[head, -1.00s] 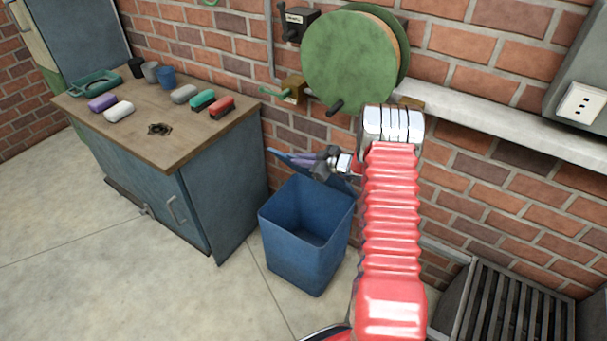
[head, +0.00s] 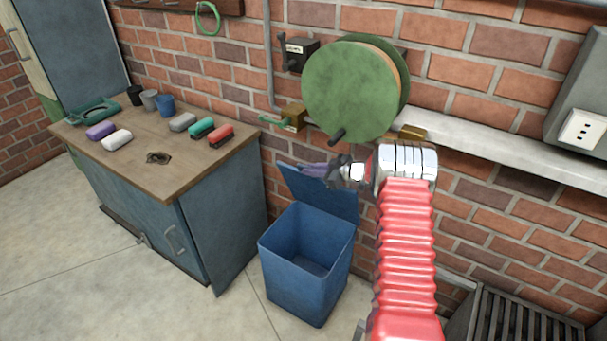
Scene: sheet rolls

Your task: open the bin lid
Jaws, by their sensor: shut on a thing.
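A blue bin (head: 306,285) stands on the floor between the cabinet and the brick wall, and its empty-looking inside shows from above. Its blue lid (head: 322,196) is raised steeply at the back, towards the wall. My gripper (head: 306,171) reaches in from the right at the lid's upper edge and is shut on the lid. The exact contact of the fingertips is too small to make out. My red arm comes up from the lower right and hides some of the wall.
A blue cabinet (head: 225,230) with a wooden top stands left of the bin, with cups and several coloured blocks on it. A green reel (head: 348,88) hangs above the lid. A metal grate (head: 515,315) is at lower right. Floor at left is clear.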

